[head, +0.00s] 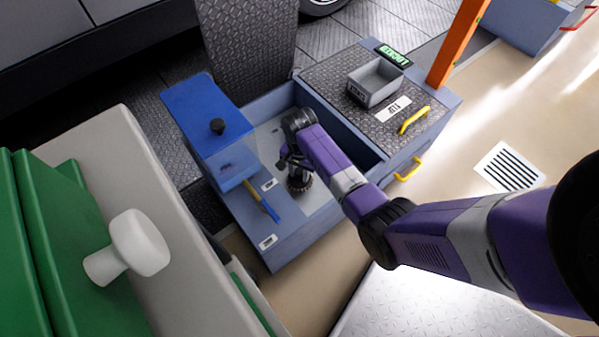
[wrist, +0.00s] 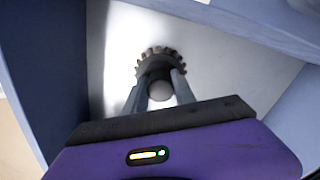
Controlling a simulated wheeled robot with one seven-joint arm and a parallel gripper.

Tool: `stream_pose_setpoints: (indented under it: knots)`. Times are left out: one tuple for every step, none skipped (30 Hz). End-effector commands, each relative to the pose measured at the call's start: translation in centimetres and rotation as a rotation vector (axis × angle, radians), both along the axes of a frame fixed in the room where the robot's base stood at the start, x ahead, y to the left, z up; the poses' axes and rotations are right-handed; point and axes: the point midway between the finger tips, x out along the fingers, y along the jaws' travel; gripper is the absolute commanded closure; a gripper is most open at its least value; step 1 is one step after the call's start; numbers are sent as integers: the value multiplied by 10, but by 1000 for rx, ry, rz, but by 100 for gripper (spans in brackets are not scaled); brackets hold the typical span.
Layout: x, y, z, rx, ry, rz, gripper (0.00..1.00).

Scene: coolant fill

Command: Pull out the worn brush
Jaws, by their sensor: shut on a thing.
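A round, dark brush (head: 299,183) with a toothed rim is inside the open blue-grey bin. In the head view my gripper (head: 294,162) reaches down into the bin, just above the brush. My wrist hides part of the brush there. I cannot tell whether the brush touches the bin floor.
The bin wall (head: 345,133) stands close on the right. A yellow-and-blue tool (head: 262,200) lies on the near ledge. A grey tray (head: 376,83) and yellow handle (head: 414,120) are on the textured top.

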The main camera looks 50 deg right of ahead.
Motion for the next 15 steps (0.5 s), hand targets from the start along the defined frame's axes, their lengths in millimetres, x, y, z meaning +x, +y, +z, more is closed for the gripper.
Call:
stream_pose_setpoints:
  knots:
    - [0, 0, 1, 0, 0, 0, 100]
    - [0, 0, 2, 0, 0, 0, 100]
    - [0, 0, 3, 0, 0, 0, 100]
    - [0, 0, 4, 0, 0, 0, 100]
    - [0, 0, 5, 0, 0, 0, 100]
    - [0, 0, 7, 0, 0, 0, 100]
    - [0, 0, 8, 0, 0, 0, 100]
    - [0, 0, 9, 0, 0, 0, 100]
    - [0, 0, 11, 0, 0, 0, 100]
    - [0, 0, 12, 0, 0, 0, 100]
    - [0, 0, 14, 0, 0, 0, 100]
    - [0, 0, 15, 0, 0, 0, 100]
    - [0, 0, 16, 0, 0, 0, 100]
    - [0, 0, 18, 0, 0, 0, 100]
    - [0, 0, 19, 0, 0, 0, 100]
